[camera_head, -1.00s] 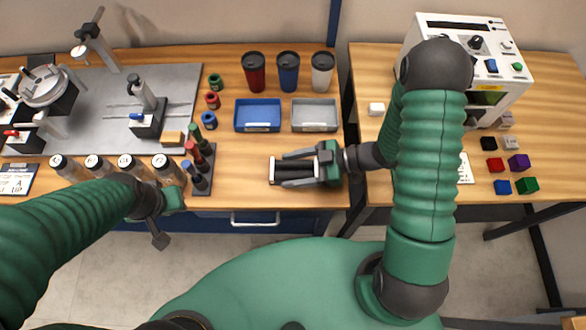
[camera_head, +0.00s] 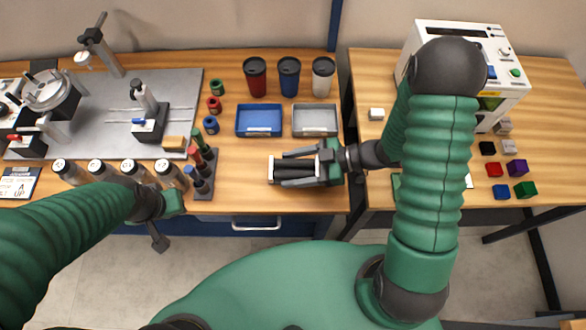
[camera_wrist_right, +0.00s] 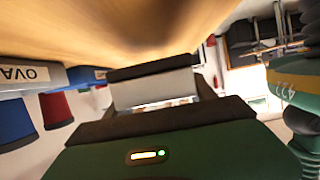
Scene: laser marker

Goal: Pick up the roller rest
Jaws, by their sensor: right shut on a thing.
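The roller rest (camera_head: 272,170) is a small frame with a pale end plate and dark rollers. It lies near the front right of the left wooden table in the head view. My right gripper (camera_head: 283,167) reaches in from the right, with its fingers along the two long sides of the rest, shut on it. In the right wrist view the pale body of the rest (camera_wrist_right: 155,90) shows between the dark fingers. I cannot tell whether it is clear of the tabletop. My left gripper (camera_head: 160,240) hangs in front of the table's front edge; its fingers are too unclear to read.
A blue tray (camera_head: 258,132) and a grey tray (camera_head: 315,134) stand behind the rest, with several tumblers (camera_head: 289,77) beyond. A rack of coloured handles (camera_head: 204,192) is to the left. A white machine (camera_head: 505,95) and coloured cubes (camera_head: 501,191) are on the right table.

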